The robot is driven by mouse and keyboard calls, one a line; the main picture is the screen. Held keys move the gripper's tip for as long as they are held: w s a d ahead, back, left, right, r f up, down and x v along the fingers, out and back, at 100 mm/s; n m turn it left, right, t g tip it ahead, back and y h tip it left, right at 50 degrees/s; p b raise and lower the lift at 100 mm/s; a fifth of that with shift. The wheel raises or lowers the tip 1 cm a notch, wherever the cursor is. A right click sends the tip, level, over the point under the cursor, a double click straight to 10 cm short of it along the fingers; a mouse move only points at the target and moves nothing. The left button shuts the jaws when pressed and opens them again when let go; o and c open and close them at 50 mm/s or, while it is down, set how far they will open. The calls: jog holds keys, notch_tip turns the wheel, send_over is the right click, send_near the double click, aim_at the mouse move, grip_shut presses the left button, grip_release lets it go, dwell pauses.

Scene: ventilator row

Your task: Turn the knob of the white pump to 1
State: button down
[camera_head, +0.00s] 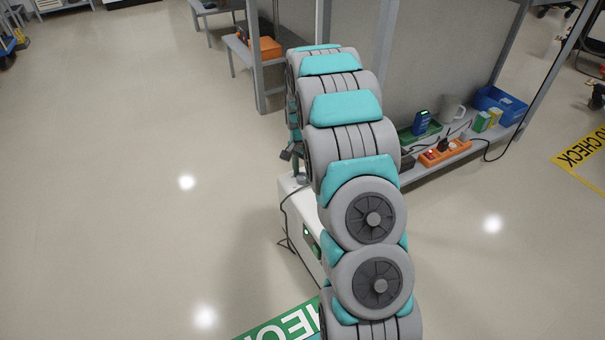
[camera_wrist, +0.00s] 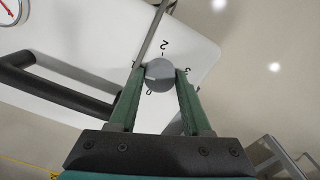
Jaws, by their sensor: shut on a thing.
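The white pump (camera_wrist: 90,45) fills the left and middle of the wrist view. Its round grey knob (camera_wrist: 160,75) stands between the two green fingers of my gripper (camera_wrist: 159,80), which is shut on it. Printed marks surround the knob; 2 reads above it, 3 to its right and 0 below. A mark at its left is partly hidden by a finger. I cannot clearly tell where the knob points. In the head view a white box (camera_head: 296,222), apparently the pump, is partly hidden behind my arm.
A black handle (camera_wrist: 50,88) and a grey rod (camera_wrist: 154,32) are close to the knob. A dark cable hangs by the white box. A shelf at the right holds an orange power strip (camera_head: 445,153) and a blue bin (camera_head: 500,104). Floor at the left is clear.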

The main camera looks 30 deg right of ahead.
aim_at(302, 176)
jog(key=shift+c, duration=1.7)
grip_release()
jog(key=shift+r, duration=3.9)
jog(key=s+a+r+n+p, duration=0.1)
jog(key=s+a+r+n, duration=0.2)
jog(key=s+a+r, duration=0.5)
jog(key=s+a+r+n+p, duration=0.1)
jog(key=s+a+r+n, duration=0.3)
jog(key=s, duration=0.7)
jog(key=s+a+r+n+g+p, duration=0.1)
jog(key=s+a+r+n, duration=0.1)
jog(key=s, duration=0.9)
jog(key=s+a+r+n+p, duration=0.1)
jog(key=s+a+r+n, duration=0.1)
jog(key=s, duration=0.9)
jog(key=shift+a+n+g, duration=0.4)
jog(key=shift+a+n, duration=0.3)
jog(key=shift+n, duration=0.3)
